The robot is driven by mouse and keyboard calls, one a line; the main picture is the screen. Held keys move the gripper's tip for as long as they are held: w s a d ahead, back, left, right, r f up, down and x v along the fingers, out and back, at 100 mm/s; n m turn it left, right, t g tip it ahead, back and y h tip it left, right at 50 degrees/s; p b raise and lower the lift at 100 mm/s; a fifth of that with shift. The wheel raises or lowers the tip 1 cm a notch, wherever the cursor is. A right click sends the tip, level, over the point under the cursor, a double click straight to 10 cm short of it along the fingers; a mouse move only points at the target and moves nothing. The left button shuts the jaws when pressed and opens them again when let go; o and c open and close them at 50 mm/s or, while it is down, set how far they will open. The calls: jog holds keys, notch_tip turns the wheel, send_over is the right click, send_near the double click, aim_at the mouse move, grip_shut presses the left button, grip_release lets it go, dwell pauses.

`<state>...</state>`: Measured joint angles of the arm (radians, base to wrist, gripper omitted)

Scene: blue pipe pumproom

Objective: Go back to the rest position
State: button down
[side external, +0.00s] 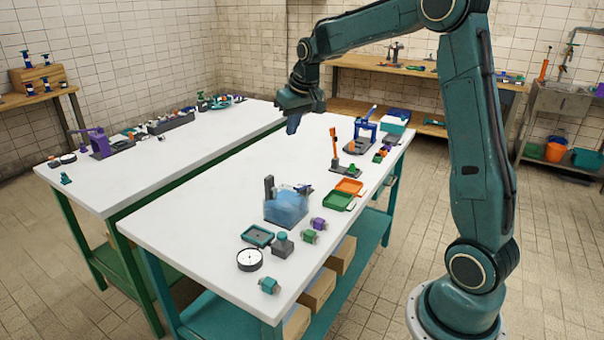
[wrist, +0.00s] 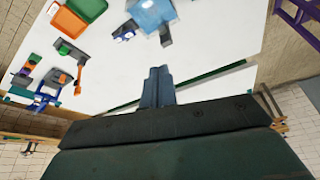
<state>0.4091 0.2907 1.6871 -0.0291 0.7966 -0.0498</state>
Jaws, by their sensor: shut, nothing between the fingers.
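My gripper (side external: 293,123) hangs above the far part of the front white table (side external: 200,215), pointing down. Its fingers are together with nothing between them. In the wrist view my gripper's fingers (wrist: 157,75) show closed over bare white tabletop. My arm arches over from its base at the right of the side external view. The gripper is apart from all the objects on the table.
The front table holds a translucent blue box (side external: 286,208), an orange tray (side external: 349,187), a green tray (side external: 338,201), an orange upright lever (side external: 334,145), a blue-framed device (side external: 366,130) and a white dial (side external: 250,260). The table's left half is clear. A second white table (side external: 130,175) stands behind.

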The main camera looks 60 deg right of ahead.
jog(key=s+a+r+n, duration=0.1)
jog(key=s+a+r, duration=0.3)
jog(key=s+a, duration=0.25)
jog(key=s+a+n, duration=0.1)
jog(key=s+a, duration=0.3)
jog(key=s, duration=0.3)
jog(key=s+a+f+n+t+y, duration=0.1)
jog(key=s+a, duration=0.3)
jog(key=s, duration=0.3)
jog(key=s+a, duration=0.5)
jog(key=s, duration=0.3)
jog(key=shift+f+n+t, duration=0.25)
jog(key=shift+n+t, duration=0.05)
jog(key=shift+n, duration=0.1)
